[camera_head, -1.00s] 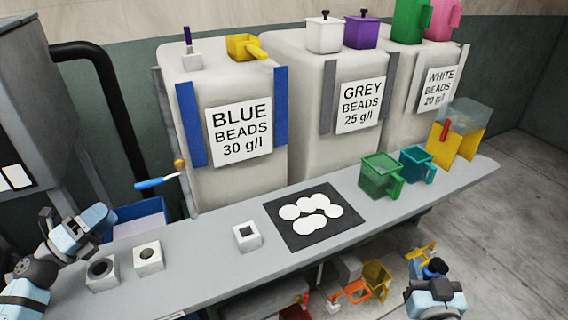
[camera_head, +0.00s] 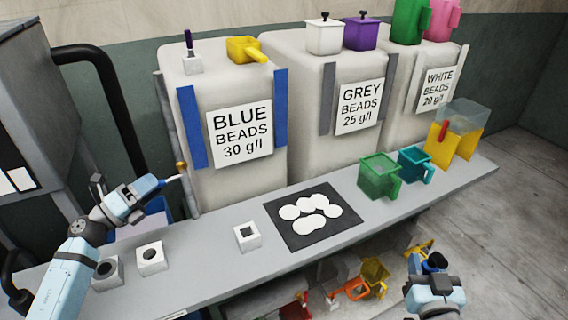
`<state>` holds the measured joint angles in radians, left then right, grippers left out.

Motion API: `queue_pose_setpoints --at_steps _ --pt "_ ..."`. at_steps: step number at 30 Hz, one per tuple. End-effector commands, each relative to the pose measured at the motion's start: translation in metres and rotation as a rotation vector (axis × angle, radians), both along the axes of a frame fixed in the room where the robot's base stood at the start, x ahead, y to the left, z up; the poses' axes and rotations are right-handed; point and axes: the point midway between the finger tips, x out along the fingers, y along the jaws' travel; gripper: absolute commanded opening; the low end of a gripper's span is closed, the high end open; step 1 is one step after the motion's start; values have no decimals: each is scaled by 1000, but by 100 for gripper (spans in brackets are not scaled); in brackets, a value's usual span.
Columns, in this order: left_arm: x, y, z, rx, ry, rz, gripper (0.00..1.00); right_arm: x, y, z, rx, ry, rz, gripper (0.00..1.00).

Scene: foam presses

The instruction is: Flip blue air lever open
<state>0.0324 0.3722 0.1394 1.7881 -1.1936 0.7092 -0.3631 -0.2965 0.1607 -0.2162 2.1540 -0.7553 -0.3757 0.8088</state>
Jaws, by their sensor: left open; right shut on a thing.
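The blue air lever (camera_head: 173,178) sticks out to the left from the grey pipe at the blue beads silo (camera_head: 235,180), just below a brass-coloured knob (camera_head: 181,166). Its grey rod shows, while its blue grip is mostly covered by my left gripper (camera_head: 158,184). My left gripper is open at the lever's grip. I cannot tell whether it touches the lever. My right gripper (camera_head: 435,265) is low at the right, beyond the table's front edge. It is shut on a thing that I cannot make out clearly.
The grey table (camera_head: 210,265) carries white blocks (camera_head: 150,258) with holes, a dark mat (camera_head: 300,240) with white discs, and a green jug (camera_head: 378,178) and a teal jug (camera_head: 412,165). A blue bin (camera_head: 158,207) lies partly hidden behind my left arm. More jugs lie under the table.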

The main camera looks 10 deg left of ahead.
Motion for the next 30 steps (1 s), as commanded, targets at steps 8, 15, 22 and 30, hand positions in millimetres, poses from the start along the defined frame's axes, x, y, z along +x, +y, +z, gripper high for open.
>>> queue_pose_setpoints --at_steps 8,15,22,30 --pt "1 -1 0 0 0 1 43 0 0 0 0 -1 0 6" --pt "1 -1 0 0 0 1 0 0 0 0 0 -1 0 6" --pt "1 0 1 3 2 1 0 0 0 2 0 -1 0 6" --pt "1 14 8 49 29 2 0 0 0 15 0 -1 0 6"
